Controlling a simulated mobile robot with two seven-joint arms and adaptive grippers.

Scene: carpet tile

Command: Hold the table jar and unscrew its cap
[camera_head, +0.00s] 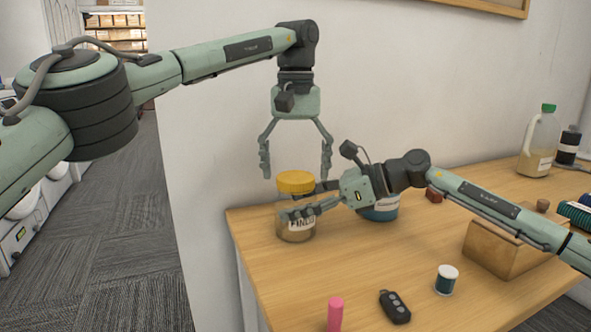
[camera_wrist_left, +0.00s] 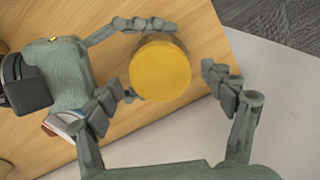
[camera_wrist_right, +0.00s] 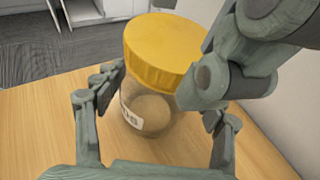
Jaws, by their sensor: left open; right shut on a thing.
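The jar (camera_head: 296,230) is clear with brownish contents, a white label and a yellow cap (camera_head: 295,182). It stands upright on the wooden table near its left end. My right gripper (camera_head: 304,204) reaches in from the right and is shut on the jar's body, below the cap. The jar (camera_wrist_right: 150,112) and its cap (camera_wrist_right: 163,48) also show in the right wrist view. My left gripper (camera_head: 295,172) points down above the jar, open, its fingers on either side of the cap and apart from it. In the left wrist view the cap (camera_wrist_left: 160,69) lies between the open fingers.
A blue container (camera_head: 381,211) stands behind my right gripper. A wooden box (camera_head: 500,247), a white-capped jar (camera_head: 446,281), a dark remote (camera_head: 395,306) and a pink cylinder (camera_head: 335,314) are on the table (camera_head: 300,280). A jug (camera_head: 538,145) stands at the back right. The wall is close behind.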

